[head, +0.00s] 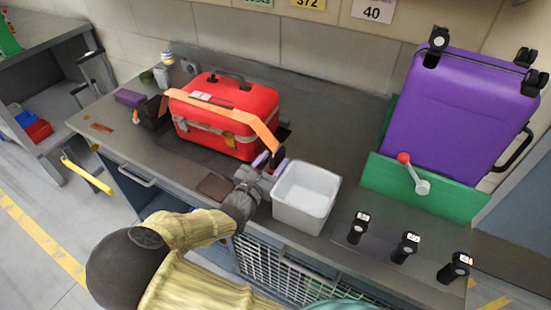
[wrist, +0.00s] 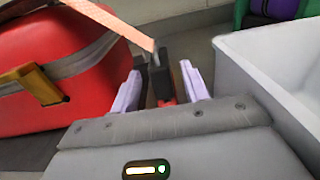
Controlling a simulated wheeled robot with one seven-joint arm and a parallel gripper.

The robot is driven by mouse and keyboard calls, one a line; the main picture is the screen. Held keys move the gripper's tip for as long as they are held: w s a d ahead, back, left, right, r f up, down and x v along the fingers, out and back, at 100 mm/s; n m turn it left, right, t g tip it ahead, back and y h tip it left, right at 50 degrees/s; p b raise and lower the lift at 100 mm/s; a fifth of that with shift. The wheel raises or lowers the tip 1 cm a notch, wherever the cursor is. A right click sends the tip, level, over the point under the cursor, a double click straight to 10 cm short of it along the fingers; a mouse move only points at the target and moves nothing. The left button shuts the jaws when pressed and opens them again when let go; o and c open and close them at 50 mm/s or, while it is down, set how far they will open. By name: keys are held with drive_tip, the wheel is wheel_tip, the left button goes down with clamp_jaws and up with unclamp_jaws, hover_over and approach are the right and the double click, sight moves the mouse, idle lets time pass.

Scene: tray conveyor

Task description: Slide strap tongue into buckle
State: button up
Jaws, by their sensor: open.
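A red case (head: 225,115) lies on the grey bench with an orange strap (head: 215,104) across its top. The strap runs down past the case's right end; it also shows in the wrist view (wrist: 112,20). There its end meets a small dark piece at a black block (wrist: 160,78) with a red part at its base, apparently the tongue and buckle. I cannot tell how far the tongue sits in. My gripper (head: 269,161) is open, its two pale lavender fingers on either side of the black block in the wrist view (wrist: 162,88), with visible gaps.
A white bin (head: 318,214) stands close to the right of my gripper. Further right are a purple suitcase (head: 455,110) on a green stand, a red-knobbed lever (head: 413,172) and several black posts (head: 405,247). A black box (head: 152,112) stands left of the case.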

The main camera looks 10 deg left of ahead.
drive_tip(key=shift+w+d, duration=0.15)
drive_tip(key=shift+d, duration=0.1)
drive_tip(key=shift+a, duration=0.1)
clamp_jaws()
wheel_tip(320, 180, up, 10)
drive_tip(key=shift+p, duration=0.75)
